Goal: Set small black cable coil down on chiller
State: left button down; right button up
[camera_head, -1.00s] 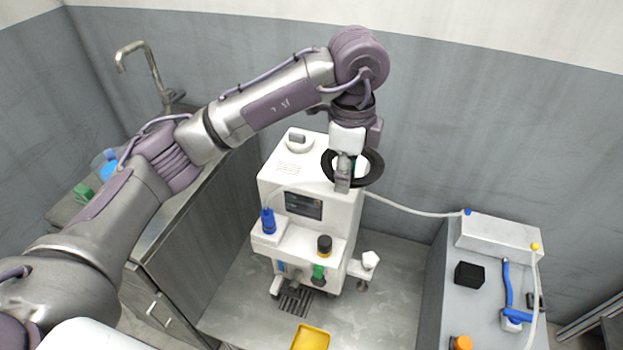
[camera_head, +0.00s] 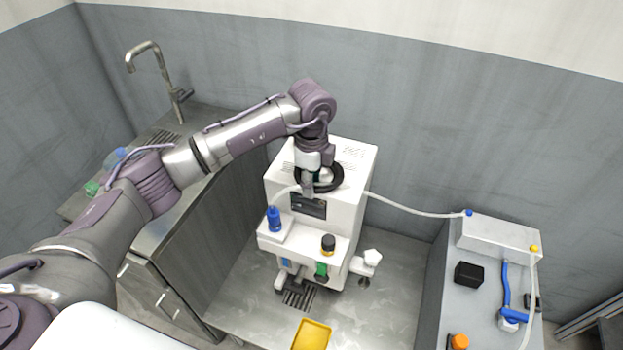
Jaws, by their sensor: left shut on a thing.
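The small black cable coil (camera_head: 334,183) is a dark ring held in my left gripper (camera_head: 309,188). The gripper points down and is shut on the coil's near left part. The coil is over the front part of the top of the chiller (camera_head: 352,160), a white box-like machine with a dark display on its front. I cannot tell whether the coil touches the top. My left wrist hides part of the coil and of the chiller's top. My right gripper is not in view.
A blue-capped bottle (camera_head: 274,219) and a black knob (camera_head: 328,244) are on the chiller's front ledge. A white hose (camera_head: 415,207) runs right to a box (camera_head: 497,238). A sink counter with a faucet (camera_head: 160,75) is at the left. A yellow tray (camera_head: 311,336) lies in front.

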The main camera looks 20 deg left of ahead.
pick_arm(q)
jog(key=c, duration=0.8)
grip_release()
jog(key=shift+f, duration=0.1)
jog(key=shift+c, duration=0.2)
jog(key=shift+r, duration=0.25)
notch_tip(320, 180, up, 12)
jog(key=b, duration=0.2)
jog(key=shift+f, duration=0.1)
